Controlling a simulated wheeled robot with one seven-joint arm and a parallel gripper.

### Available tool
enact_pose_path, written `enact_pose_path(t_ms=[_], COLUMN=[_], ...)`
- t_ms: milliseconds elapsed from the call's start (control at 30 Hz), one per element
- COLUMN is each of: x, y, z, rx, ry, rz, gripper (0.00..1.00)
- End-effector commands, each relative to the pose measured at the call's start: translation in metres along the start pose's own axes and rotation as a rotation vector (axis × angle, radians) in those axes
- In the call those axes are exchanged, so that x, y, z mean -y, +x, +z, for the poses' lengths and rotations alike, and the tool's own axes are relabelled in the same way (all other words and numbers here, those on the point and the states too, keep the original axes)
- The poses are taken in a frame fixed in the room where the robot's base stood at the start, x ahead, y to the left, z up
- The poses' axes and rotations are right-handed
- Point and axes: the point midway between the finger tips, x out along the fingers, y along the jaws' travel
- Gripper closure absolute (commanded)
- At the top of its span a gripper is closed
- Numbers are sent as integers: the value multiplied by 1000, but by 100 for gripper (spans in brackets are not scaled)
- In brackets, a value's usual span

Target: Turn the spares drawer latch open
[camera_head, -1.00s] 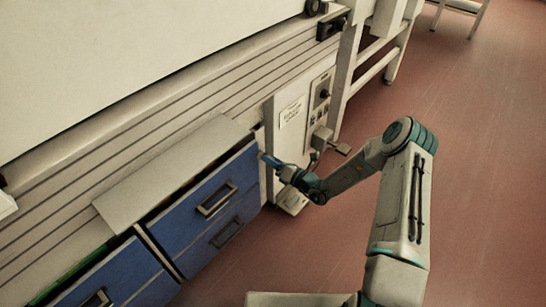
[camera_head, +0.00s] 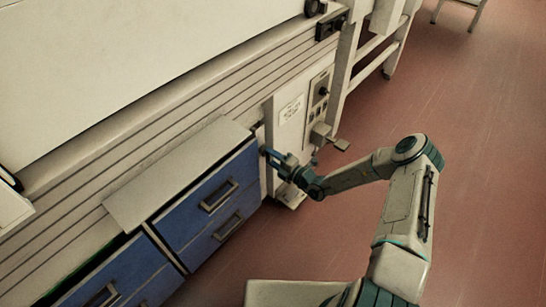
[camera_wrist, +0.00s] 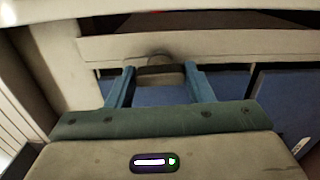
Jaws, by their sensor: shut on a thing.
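My gripper (camera_head: 268,154) is at the upper right corner of the blue drawer unit (camera_head: 238,168) in the head view. In the wrist view its two blue fingers (camera_wrist: 160,78) close from both sides on a small dark bar with a rounded beige piece behind it, which I take to be the drawer latch (camera_wrist: 157,70). The latch is too small and covered by my gripper to make out in the head view. How far it is turned cannot be told.
A pale control box (camera_head: 291,119) with a knob stands just right of the drawers. Another blue drawer front (camera_head: 117,277) is at the lower left. A white-legged frame (camera_head: 378,57) stands behind the box. The reddish floor (camera_head: 480,170) on the right is clear.

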Motion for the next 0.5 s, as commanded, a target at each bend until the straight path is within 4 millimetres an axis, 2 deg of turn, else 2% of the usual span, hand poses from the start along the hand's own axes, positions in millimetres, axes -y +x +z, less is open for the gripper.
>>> enact_pose_path(t_ms=[500], x=[3], y=[-1], z=[-4], rx=[-8], ry=[57], rz=[-5], gripper=[76])
